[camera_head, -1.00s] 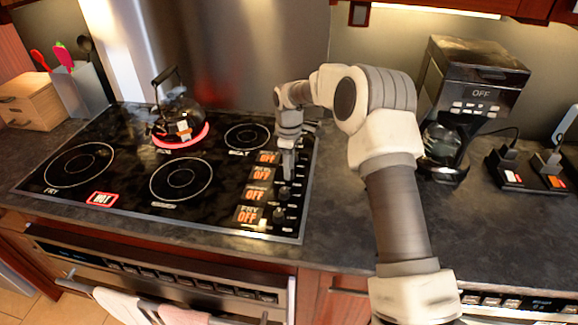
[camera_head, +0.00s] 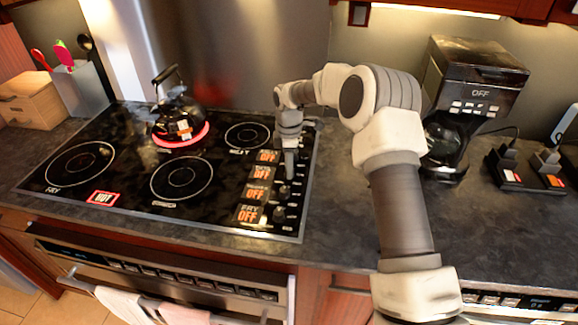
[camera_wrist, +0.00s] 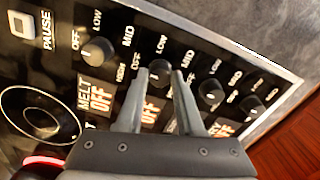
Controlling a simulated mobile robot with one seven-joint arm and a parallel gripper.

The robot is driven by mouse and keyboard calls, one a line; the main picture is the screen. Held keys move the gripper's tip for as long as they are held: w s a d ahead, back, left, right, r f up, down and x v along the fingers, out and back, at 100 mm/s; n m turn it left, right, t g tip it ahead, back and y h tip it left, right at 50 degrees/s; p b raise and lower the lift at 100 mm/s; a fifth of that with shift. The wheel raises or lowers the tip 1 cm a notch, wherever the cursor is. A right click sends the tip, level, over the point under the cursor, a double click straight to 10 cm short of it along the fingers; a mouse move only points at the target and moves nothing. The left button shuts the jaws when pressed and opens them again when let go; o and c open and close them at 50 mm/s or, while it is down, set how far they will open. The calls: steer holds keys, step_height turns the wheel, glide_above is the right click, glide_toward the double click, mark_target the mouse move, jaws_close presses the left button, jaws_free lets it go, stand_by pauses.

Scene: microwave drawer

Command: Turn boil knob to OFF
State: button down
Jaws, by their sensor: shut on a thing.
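The black cooktop (camera_head: 215,140) has a row of dark knobs along its right side. My gripper (camera_wrist: 160,73) is shut on the second knob (camera_wrist: 159,72) from the left in the wrist view, beside the MELT knob (camera_wrist: 97,50). This gripped knob appears to be the boil knob, but its name label is mostly hidden by a finger. The display (camera_wrist: 151,111) below it reads OFF. In the head view my gripper (camera_head: 289,174) points down at the knob row and hides part of it. The kettle's burner ring (camera_head: 181,139) glows red.
A black kettle (camera_head: 180,118) stands on the glowing burner. Two other knobs (camera_wrist: 211,94) sit to the right of the gripped one. A coffee maker (camera_head: 465,95) stands right of my arm. The counter (camera_head: 335,220) beside the cooktop is clear.

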steer(key=c, duration=0.5)
jaws_free()
steer(key=shift+c, duration=0.2)
steer(key=shift+r, duration=0.1)
step_height(320, 180, up, 17)
steer(key=shift+r, duration=0.15)
